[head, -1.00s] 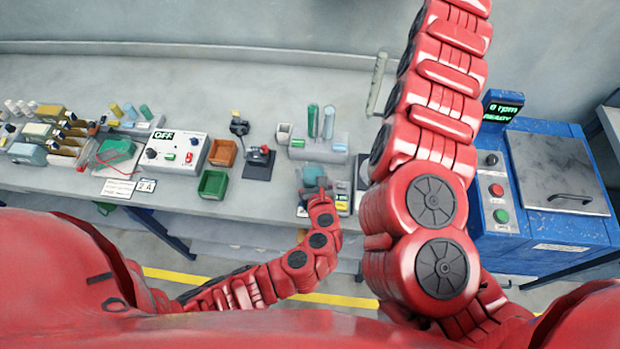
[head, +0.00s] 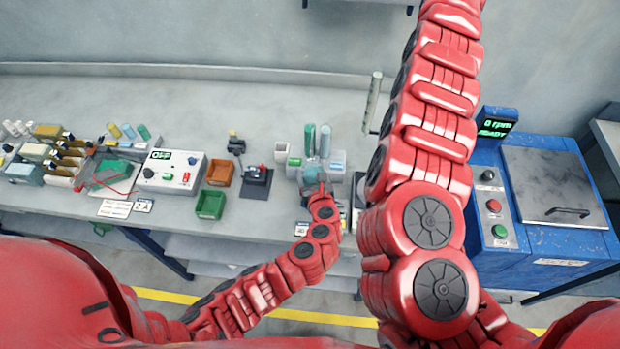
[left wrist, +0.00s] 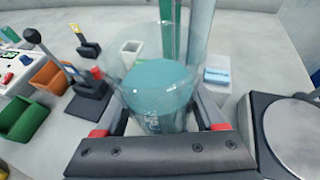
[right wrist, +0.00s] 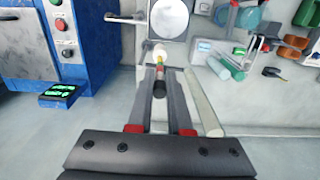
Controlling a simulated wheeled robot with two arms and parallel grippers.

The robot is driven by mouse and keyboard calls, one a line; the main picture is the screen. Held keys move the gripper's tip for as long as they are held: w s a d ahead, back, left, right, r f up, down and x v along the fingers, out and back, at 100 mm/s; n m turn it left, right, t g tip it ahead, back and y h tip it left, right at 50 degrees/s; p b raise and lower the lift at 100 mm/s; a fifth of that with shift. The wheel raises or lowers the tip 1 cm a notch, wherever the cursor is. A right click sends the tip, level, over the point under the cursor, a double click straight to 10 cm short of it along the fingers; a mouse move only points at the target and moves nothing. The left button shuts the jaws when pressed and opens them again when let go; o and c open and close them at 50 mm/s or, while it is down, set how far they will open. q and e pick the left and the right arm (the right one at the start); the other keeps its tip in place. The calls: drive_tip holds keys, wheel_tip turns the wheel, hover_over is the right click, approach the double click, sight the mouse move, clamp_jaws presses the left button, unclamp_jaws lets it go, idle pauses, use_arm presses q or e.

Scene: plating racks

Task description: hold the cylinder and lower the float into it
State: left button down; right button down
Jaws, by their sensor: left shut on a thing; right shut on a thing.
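My left gripper (left wrist: 160,122) is shut around a clear cylinder (left wrist: 158,92) holding teal liquid. The cylinder looks upright, its open rim toward the camera. In the head view my left gripper (head: 319,192) and the cylinder (head: 311,177) are in front of the tube rack. My right gripper (right wrist: 159,84) is shut on a slim float (right wrist: 157,56) with a pale bulb, a yellow and red band and a dark part between the fingertips. The float is apart from the cylinder.
A rack (head: 338,165) with upright tubes stands just behind the cylinder. Orange (head: 219,174) and green (head: 210,204) bins and a power box (head: 171,172) are to the left. A blue machine (head: 540,245) is at right.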

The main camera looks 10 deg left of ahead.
use_arm(q)
drive_tip(key=shift+w, duration=0.65)
drive_tip(key=shift+f+b, duration=0.45)
drive_tip(key=shift+f, duration=0.15)
use_arm(e)
drive_tip(key=shift+f, duration=0.45)
use_arm(q)
unclamp_jaws()
clamp_jaws()
idle(0.3)
idle(1.1)
